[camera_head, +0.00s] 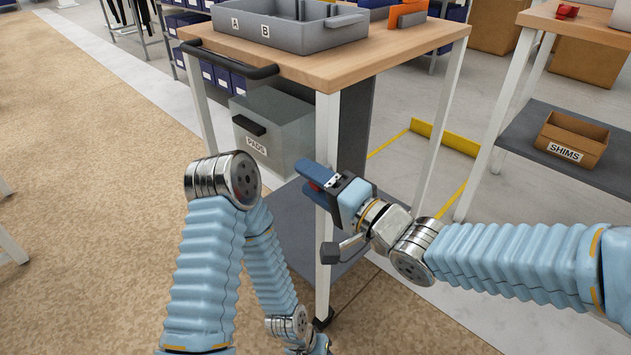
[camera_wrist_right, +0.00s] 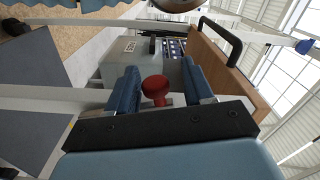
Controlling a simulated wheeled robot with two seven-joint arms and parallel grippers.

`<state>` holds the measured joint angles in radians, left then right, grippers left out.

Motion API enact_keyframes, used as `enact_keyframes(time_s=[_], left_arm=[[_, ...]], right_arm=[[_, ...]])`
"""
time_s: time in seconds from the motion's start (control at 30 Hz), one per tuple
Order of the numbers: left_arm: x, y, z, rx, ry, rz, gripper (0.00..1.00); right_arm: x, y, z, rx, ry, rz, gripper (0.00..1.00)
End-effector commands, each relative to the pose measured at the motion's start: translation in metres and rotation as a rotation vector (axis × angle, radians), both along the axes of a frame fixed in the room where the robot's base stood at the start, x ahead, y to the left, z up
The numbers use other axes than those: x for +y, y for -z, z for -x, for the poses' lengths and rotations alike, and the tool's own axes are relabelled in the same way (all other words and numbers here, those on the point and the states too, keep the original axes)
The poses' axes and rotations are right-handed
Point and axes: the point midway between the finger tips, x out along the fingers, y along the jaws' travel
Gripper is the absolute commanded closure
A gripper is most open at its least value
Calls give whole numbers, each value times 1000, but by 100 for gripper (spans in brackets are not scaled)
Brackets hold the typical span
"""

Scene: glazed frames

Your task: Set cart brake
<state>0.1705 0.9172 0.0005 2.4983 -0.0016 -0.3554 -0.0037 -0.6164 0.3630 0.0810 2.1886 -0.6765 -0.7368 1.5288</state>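The cart (camera_head: 350,72) has a wooden top, white legs and a dark lower shelf. A red knob (camera_wrist_right: 155,88) stands between the fingers of my right gripper (camera_wrist_right: 160,88) in the right wrist view, with gaps beside it. A bit of red also shows at the gripper in the head view (camera_head: 313,185). In the head view my right gripper (camera_head: 314,176) is at the cart's near leg, its blue fingers pointing left. It is open and not closed on the knob. My left arm hangs down in front of the cart; its gripper is out of view.
A grey tray (camera_head: 290,30) marked A and B sits on the cart top. A black handle (camera_head: 228,62) runs along the left edge. A grey PADS box (camera_head: 268,125) is below. At right, a second table holds a SHIMS carton (camera_head: 565,140).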

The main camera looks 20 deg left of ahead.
Motion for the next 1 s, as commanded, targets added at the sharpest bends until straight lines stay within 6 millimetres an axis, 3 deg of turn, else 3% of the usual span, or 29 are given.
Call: enact_keyframes(time_s=[0.37, 0.8, 1.0], left_arm=[[0, -1, 0, 0, 0, 0, 56], [1, -12, 0, -2, -2, -2, 56], [2, -15, -1, -3, -2, -4, 56]], right_arm=[[-11, 2, 2, 4, 4, 4, 49], [-103, 0, 40, 2, 7, 3, 49], [-125, 1, 50, 2, 4, 2, 49]])
